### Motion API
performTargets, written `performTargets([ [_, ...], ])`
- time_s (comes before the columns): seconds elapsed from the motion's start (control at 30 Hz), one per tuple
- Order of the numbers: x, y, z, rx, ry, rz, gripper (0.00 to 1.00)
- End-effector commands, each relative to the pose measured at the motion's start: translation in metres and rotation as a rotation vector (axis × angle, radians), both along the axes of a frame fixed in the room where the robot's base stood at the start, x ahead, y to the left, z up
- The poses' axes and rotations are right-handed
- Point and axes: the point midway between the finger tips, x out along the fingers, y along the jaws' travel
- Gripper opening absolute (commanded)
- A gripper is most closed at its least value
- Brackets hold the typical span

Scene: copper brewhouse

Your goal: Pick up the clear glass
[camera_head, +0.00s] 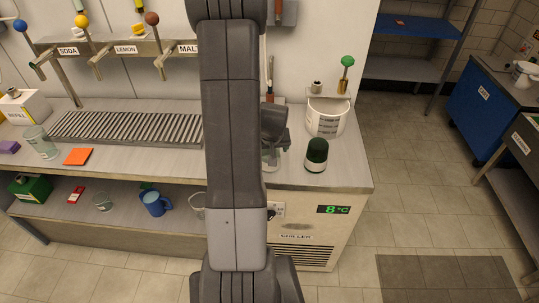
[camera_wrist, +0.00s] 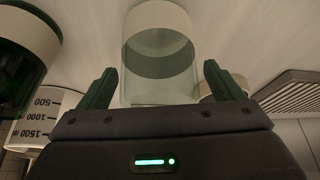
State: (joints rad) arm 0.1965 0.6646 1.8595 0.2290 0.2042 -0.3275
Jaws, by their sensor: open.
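The clear glass (camera_wrist: 158,52) is in the middle of the wrist view, standing on the pale counter. In the head view only a small part of it (camera_head: 270,161) shows beside my arm, which hides the rest. My gripper (camera_wrist: 159,70) is open, with its two green fingers apart, one on each side of the glass in the wrist view. I see no finger clearly touching it. In the head view the gripper (camera_head: 275,124) is partly hidden behind my arm.
A dark green and white container (camera_head: 316,154) stands close to the right of the glass. A white measuring jug (camera_head: 325,117) stands behind it. Another clear glass (camera_head: 40,142) and an orange square (camera_head: 78,157) are at the far left. A slatted drip tray (camera_head: 125,128) lies along the counter.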

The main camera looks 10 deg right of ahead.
Motion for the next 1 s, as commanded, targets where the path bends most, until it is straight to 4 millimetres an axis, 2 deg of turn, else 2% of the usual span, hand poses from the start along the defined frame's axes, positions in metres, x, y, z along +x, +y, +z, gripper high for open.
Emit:
performTargets([
  [0.13,0.0,0.0,0.0,0.0,0.0,0.0,0.87],
  [0.4,0.0,0.0,0.0,0.0,0.0,0.0,0.34],
  [0.73,0.001,0.0,0.006,-0.001,-0.003,0.001,0.34],
  [1.0,0.001,0.0,0.044,-0.001,-0.007,0.001,0.34],
])
